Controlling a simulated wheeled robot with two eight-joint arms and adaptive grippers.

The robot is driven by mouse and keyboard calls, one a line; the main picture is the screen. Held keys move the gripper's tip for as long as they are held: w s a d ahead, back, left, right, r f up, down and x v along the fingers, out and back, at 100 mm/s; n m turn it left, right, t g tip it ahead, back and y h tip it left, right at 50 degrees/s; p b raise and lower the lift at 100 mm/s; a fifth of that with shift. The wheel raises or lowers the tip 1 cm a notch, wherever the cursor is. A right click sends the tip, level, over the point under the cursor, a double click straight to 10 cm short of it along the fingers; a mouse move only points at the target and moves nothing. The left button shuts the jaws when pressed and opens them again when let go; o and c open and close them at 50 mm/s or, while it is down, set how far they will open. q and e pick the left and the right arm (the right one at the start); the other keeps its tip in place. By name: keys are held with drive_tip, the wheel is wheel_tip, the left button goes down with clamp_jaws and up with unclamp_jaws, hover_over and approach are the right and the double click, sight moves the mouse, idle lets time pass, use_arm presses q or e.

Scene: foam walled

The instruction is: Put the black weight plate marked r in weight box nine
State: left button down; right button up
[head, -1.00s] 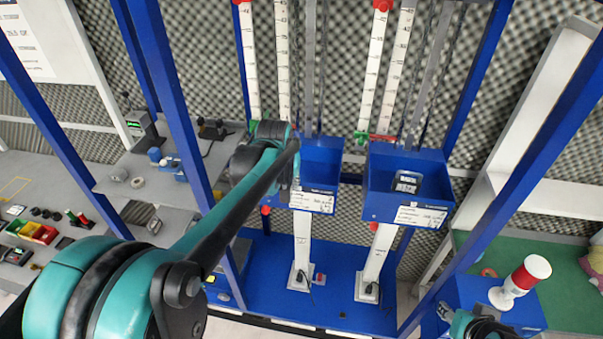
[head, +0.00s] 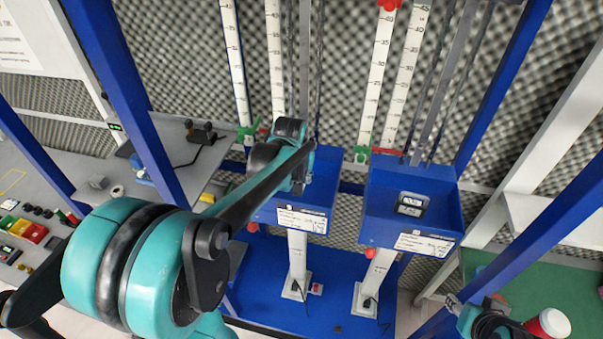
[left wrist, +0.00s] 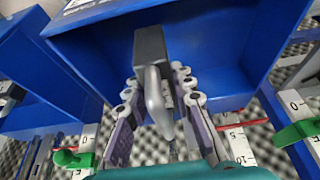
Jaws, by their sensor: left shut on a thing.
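Two blue weight boxes hang side by side on the rack, a left one (head: 322,192) and a right one (head: 449,200). Their label writing is too small to read, so I cannot tell which is nine. My left gripper (left wrist: 155,95) is shut on a dark block-like weight with a grey handle (left wrist: 150,48), held over the open left box (left wrist: 225,60). No letter shows on it. In the head view my left forearm mostly hides this gripper (head: 299,184). The right box holds a dark weight with pale markings (head: 412,203). My right gripper (head: 453,302) is low at the right, its jaws unclear.
Blue uprights (head: 130,90) flank the rack. White scales (head: 377,80) and metal rods rise behind the boxes. Green clamps (head: 246,135) sit near the box tops. A grey side table (head: 190,155) stands at left; a red-and-white cylinder (head: 548,324) is at lower right.

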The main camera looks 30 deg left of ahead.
sight(301, 200)
use_arm(q)
drive_tip(key=shift+s+f, duration=0.3)
drive_tip(key=shift+f, duration=0.65)
drive_tip(key=x, duration=0.4)
drive_tip(key=shift+s+d+f, duration=0.15)
drive_tip(key=shift+s, duration=0.25)
drive_tip(key=shift+s+f, duration=0.15)
drive_tip(key=shift+f, duration=0.25)
use_arm(e)
drive_tip(key=shift+s, duration=0.15)
drive_tip(key=shift+f, duration=0.1)
use_arm(q)
drive_tip(key=shift+f, duration=0.2)
drive_tip(key=c, duration=1.3)
unclamp_jaws()
drive_tip(key=shift+r, duration=0.1)
